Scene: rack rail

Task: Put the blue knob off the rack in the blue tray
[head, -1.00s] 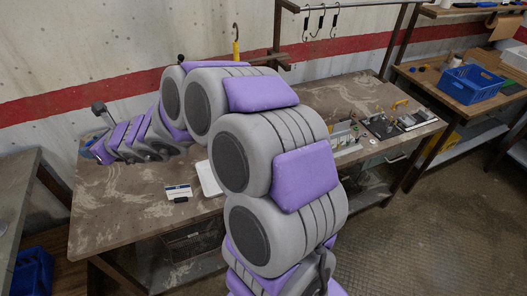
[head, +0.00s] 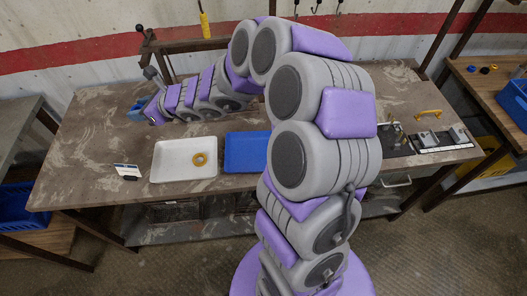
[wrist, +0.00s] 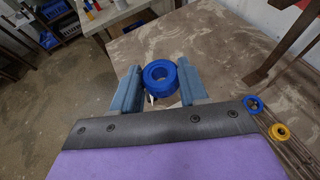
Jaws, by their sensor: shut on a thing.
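A blue knob (wrist: 161,65), shaped like a thick ring, sits between the two fingers of my gripper (wrist: 158,78) in the wrist view. My gripper is shut on it, above the table's left end. In the head view my gripper (head: 140,108) is small at the far left, with a bit of blue at its tip. The blue tray (head: 246,153) lies on the table right of the white tray, partly hidden by my arm; its visible part looks empty. The rack (head: 190,44) stands at the table's back.
In the wrist view, another blue ring (wrist: 253,103) and a yellow ring (wrist: 278,131) show at lower right. Metal parts (head: 440,138) lie at the table's right end.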

